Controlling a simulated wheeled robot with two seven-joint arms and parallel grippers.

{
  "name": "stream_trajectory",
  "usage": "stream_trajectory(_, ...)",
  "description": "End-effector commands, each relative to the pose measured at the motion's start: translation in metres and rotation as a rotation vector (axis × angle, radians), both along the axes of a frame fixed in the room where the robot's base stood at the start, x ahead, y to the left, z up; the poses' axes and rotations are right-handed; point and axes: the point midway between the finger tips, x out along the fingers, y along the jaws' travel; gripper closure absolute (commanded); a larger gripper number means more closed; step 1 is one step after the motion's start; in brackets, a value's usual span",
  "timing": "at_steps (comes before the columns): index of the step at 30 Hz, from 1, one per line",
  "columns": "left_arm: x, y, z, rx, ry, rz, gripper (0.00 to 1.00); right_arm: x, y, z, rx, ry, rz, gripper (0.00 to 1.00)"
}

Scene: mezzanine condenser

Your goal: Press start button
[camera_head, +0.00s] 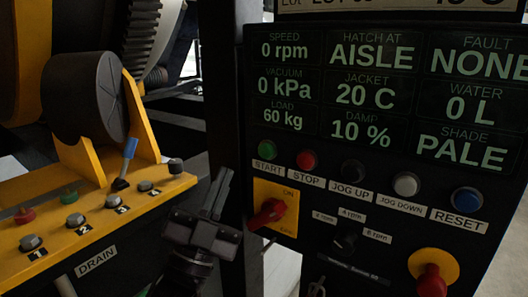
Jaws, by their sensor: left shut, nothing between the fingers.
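The start button (270,148) is a round green button near the top left of the dark control panel's button row, in the head view. A white START label (267,166) sits just below it. My left gripper (221,190) is below and to the left of the start button, beside the panel's left edge. Its fingers point up and are shut with nothing between them. It is apart from the button. I do not make out my right gripper.
The row continues with a red STOP button (307,160), a black JOG UP button (353,171), a white JOG DOWN button (406,184) and a blue RESET button (467,200). A red rotary switch (268,214) sits below START. A yellow console (95,222) with knobs stands left.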

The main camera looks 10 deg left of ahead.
Motion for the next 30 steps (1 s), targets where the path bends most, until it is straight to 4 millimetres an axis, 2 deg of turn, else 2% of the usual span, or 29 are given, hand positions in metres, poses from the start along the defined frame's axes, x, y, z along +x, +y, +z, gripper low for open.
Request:
stream_trajectory(7, 0.028, -0.01, 0.003, -0.001, -0.001, -0.002, 1.0, 0.0, 0.0, 0.009, 0.0, -0.001, 0.0, 0.56)
stream_trajectory(18, 0.07, -0.026, 0.0, 0.0, -0.001, 0.0, 1.0, 0.001, 0.0, 0.011, 0.0, -0.001, 0.0, 0.56)
stream_trajectory(30, 0.079, -0.029, 0.0, -0.001, 0.0, -0.001, 1.0, 0.001, 0.0, 0.011, 0.0, -0.002, 0.0, 0.56)
